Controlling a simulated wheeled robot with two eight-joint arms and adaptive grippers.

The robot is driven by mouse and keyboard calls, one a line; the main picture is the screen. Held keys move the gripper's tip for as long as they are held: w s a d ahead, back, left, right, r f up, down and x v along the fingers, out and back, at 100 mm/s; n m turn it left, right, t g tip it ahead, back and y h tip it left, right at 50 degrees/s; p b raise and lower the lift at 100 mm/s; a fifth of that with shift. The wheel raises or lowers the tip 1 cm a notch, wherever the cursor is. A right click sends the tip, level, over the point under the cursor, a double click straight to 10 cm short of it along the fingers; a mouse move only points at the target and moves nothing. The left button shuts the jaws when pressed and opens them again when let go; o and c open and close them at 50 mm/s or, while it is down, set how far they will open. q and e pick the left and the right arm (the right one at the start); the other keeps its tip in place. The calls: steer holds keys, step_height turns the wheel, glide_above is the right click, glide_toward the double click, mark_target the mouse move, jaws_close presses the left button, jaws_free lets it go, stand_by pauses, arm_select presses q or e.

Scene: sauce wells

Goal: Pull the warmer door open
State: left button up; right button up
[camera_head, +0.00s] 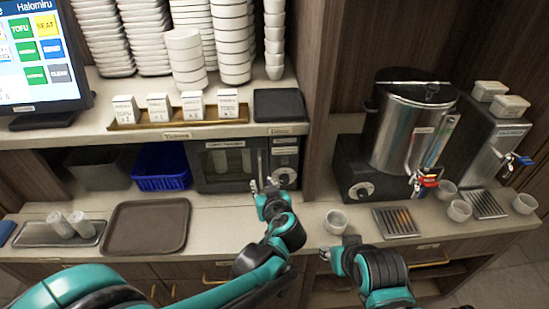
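The warmer (218,184) is a dark box with a glass-fronted door (228,160), set under the counter shelf. Its door looks closed. My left gripper (263,185) is in front of the warmer, close to the right edge of the door. Its fingertips appear apart, with nothing seen between them; whether they touch the door handle is not clear. My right gripper (330,252) is low at the counter's front edge, away from the warmer; its fingers are too small to read.
A blue bin (161,167) stands left of the warmer. A brown tray (146,227) lies on the counter in front. A white cup (336,221) stands right of my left gripper. A metal urn (400,130) is beyond the wooden divider (322,110).

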mark_target(261, 175)
arm_select(q)
steer(key=x, duration=0.2)
steer(key=b+x, duration=0.1)
steer(key=x, duration=0.1)
steer(key=b+x, duration=0.1)
steer(key=x, duration=0.1)
steer(key=shift+w+d, duration=0.25)
steer(key=shift+d, duration=0.15)
steer(key=shift+w+a+f, duration=0.15)
steer(key=shift+w, duration=0.55)
jaws_close()
